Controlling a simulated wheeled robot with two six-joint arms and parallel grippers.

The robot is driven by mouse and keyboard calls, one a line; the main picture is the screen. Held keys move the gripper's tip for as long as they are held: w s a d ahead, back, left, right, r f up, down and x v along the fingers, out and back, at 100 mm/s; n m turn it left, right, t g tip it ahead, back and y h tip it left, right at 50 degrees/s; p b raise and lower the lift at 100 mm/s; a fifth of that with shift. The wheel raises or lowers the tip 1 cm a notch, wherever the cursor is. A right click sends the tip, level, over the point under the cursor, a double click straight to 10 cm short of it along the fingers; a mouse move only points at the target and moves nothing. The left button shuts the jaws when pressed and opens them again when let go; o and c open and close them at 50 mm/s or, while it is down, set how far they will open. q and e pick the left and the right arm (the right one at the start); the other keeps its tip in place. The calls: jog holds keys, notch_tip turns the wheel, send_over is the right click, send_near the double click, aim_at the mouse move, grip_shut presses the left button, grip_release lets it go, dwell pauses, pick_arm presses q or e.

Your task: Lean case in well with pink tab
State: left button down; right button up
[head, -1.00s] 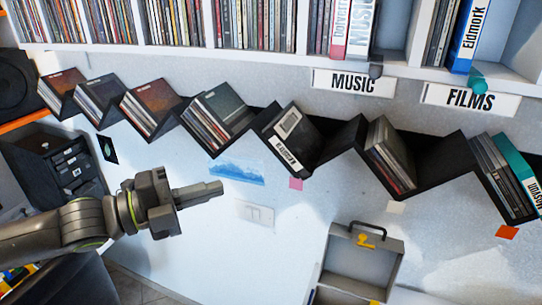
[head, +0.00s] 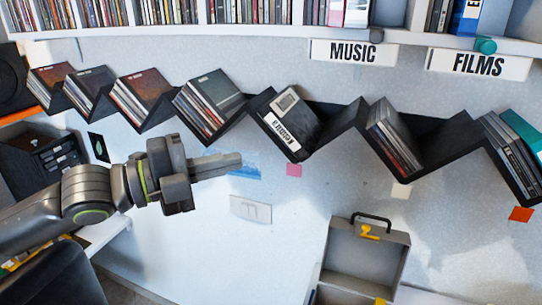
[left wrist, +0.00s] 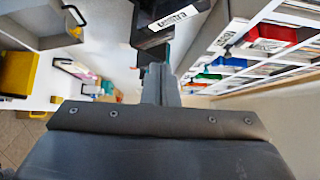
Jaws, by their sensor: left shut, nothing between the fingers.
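The pink tab (head: 294,170) is on the wall just under one V-shaped well of the black zigzag shelf (head: 343,135). A dark case (head: 289,118) with a white label on its lower edge sits tilted in that well, along its left slope. It also shows at the top of the left wrist view (left wrist: 165,32). My left gripper (head: 240,162) is shut and empty, in front of the wall, below and left of the case and apart from it. Its fingers (left wrist: 160,82) point towards the case in the left wrist view. My right gripper is not seen.
Neighbouring wells hold leaning stacks of cases (head: 210,105) on the left and more (head: 392,138) on the right. An open grey box (head: 366,250) stands below. Signs for music (head: 353,51) and films (head: 479,64) hang above. The wall below the shelf is mostly clear.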

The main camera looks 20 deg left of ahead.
aim_at(283, 137)
pick_arm(q)
jog(key=shift+w+d+b, duration=0.2)
jog(key=shift+w+d, duration=0.6)
jog(key=shift+w, duration=0.55)
jog(key=shift+w+d+b, duration=0.25)
jog(key=shift+w+d, duration=0.6)
jog(key=shift+w, duration=0.5)
jog(key=shift+w+d+b, duration=0.2)
jog(key=shift+w+d, duration=0.6)
jog(key=shift+w, duration=0.55)
jog(key=shift+w+f+b, duration=0.15)
jog(key=shift+w+b, duration=0.15)
jog(key=shift+b, duration=0.1)
jog(key=shift+w+b, duration=0.7)
jog(key=shift+w, duration=0.25)
jog(key=shift+w+d, duration=0.1)
jog(key=shift+w, duration=0.4)
jog(key=shift+s, duration=0.15)
